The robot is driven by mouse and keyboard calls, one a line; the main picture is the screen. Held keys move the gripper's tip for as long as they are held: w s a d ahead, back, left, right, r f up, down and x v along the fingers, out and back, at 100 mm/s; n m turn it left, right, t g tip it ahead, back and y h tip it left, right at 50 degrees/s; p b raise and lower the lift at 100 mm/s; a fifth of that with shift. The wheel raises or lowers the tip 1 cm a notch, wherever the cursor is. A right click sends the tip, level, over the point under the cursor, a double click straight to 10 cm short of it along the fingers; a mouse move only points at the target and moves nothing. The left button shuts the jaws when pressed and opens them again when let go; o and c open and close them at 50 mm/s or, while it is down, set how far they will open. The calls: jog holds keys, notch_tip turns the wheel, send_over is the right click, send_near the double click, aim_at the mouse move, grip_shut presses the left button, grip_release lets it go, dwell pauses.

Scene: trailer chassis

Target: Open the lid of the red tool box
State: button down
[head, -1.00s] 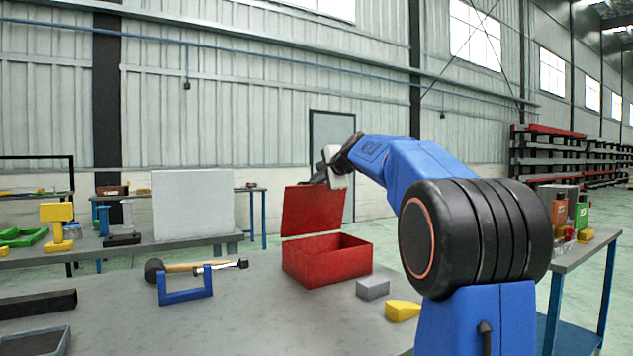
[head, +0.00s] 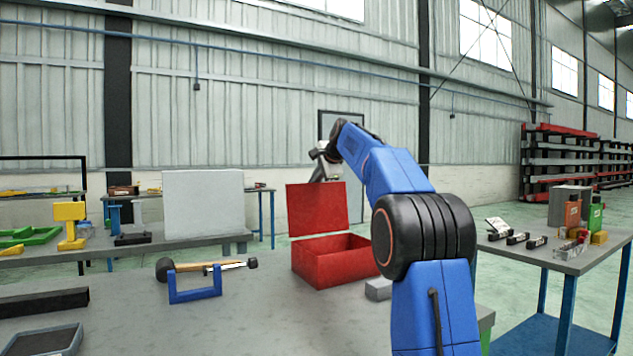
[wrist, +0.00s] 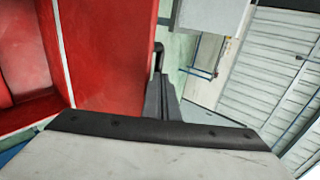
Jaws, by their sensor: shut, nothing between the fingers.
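The red tool box (head: 330,268) stands on the grey workbench. Its lid (head: 317,208) is raised, standing nearly upright above the back of the box, so the inside is exposed. My gripper (head: 320,172) is at the lid's upper edge in the head view, partly hidden by my wrist. In the wrist view, my shut, empty gripper (wrist: 158,85) lies beside the edge of the red lid (wrist: 112,50). Whether it touches the lid is unclear. The open tool box (wrist: 25,100) shows at the left of the wrist view.
A hammer (head: 205,266) lies across a blue stand (head: 195,288) left of the box. A grey block (head: 378,289) sits right of the box, partly behind my arm. A side table (head: 560,262) at right carries bottles and small parts. The bench front is mostly clear.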

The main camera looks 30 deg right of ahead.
jog(key=shift+s, duration=0.1)
jog(key=w+r+v, duration=0.1)
jog(key=v, duration=1.2)
jog(key=shift+s+r, duration=0.3)
jog(key=shift+r, duration=0.15)
